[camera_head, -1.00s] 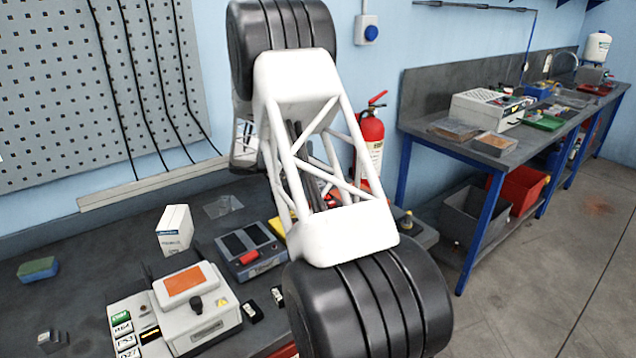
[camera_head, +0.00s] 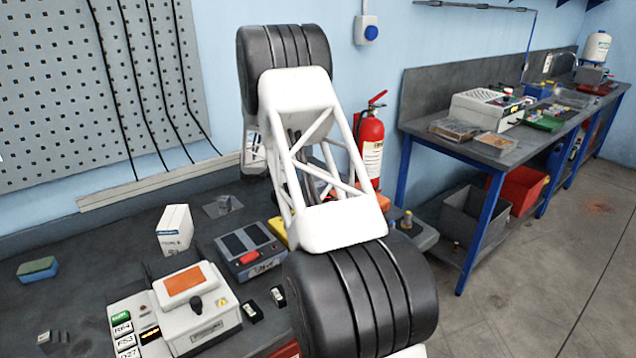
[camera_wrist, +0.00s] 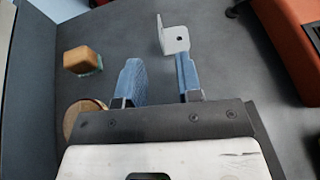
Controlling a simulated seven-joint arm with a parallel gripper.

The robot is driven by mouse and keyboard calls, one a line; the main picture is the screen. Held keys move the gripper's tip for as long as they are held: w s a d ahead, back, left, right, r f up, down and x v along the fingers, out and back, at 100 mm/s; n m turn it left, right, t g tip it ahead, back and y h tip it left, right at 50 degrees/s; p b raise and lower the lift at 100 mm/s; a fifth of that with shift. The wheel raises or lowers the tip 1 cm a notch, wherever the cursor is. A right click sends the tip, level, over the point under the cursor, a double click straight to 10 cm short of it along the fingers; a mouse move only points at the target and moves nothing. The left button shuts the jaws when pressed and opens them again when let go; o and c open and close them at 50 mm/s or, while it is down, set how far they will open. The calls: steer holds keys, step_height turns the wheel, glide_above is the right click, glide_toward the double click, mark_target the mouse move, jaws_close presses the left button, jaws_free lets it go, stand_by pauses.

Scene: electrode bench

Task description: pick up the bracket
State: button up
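The bracket (camera_wrist: 174,37) is a small light grey L-shaped piece with a hole in one flange. In the wrist view it is at the top, just beyond the tip of the right finger. My gripper (camera_wrist: 158,60) is open, with two blue fingers apart and nothing between them. I cannot tell whether the right fingertip touches the bracket. In the head view my arm covers the middle, my gripper is hidden behind it, and I cannot make out the bracket.
In the wrist view a tan block (camera_wrist: 82,59) and a round wooden piece (camera_wrist: 86,118) lie left of the fingers. An orange object (camera_wrist: 290,40) stands at the right. In the head view a white box (camera_head: 175,230) and a device with an orange panel (camera_head: 190,300) stand on the bench.

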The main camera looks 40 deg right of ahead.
steer(key=shift+d+f, duration=0.1)
steer(key=shift+d, duration=0.2)
steer(key=shift+s+d, duration=0.1)
steer(key=shift+d, duration=0.05)
steer(key=shift+x, duration=2.45)
steer(key=shift+c, duration=0.5)
jaws_close()
